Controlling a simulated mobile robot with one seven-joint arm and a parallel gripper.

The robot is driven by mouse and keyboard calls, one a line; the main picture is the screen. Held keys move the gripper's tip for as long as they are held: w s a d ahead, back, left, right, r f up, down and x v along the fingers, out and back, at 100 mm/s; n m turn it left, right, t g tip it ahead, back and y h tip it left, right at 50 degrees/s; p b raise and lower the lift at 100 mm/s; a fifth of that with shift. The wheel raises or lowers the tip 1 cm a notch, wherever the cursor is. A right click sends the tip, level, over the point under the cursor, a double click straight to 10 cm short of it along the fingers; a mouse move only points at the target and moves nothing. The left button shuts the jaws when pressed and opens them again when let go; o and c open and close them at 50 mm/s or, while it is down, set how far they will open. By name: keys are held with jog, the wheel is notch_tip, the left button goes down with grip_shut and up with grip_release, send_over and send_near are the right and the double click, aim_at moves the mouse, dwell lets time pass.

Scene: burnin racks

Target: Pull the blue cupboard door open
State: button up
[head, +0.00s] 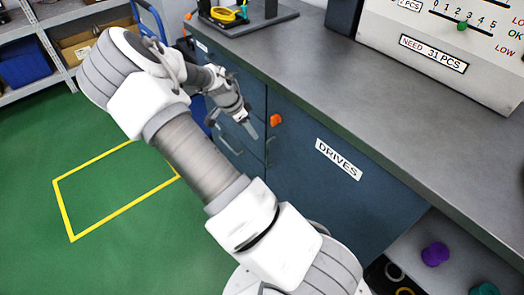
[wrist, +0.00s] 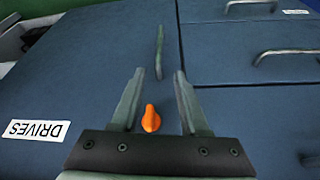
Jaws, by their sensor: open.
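The blue cupboard door (head: 315,195) carries a white DRIVES label (head: 338,159) and looks shut, flush with the cabinet front. It fills the left of the wrist view (wrist: 90,70). Its grey bar handle (wrist: 159,52) runs along the edge beside the drawers. An orange knob (head: 276,120) sits near the door's top edge; in the wrist view it shows between my fingers (wrist: 151,118). My gripper (wrist: 160,74) is open and empty, its fingertips either side of the line of the handle. In the head view my gripper (head: 250,132) is close to the front; contact cannot be told.
Blue drawers (wrist: 245,50) with bar handles (wrist: 288,54) adjoin the door. A grey worktop (head: 300,65) overhangs the cabinet. An open shelf (head: 410,255) with a purple item (head: 435,254) is at the lower right. Green floor with a yellow outline (head: 110,220) is clear at left.

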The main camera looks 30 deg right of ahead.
jog(key=b, duration=0.5)
send_over(267, 166)
jog(key=f, duration=1.6)
jog(key=shift+w+d, duration=0.2)
jog(key=shift+w, duration=0.05)
grip_shut()
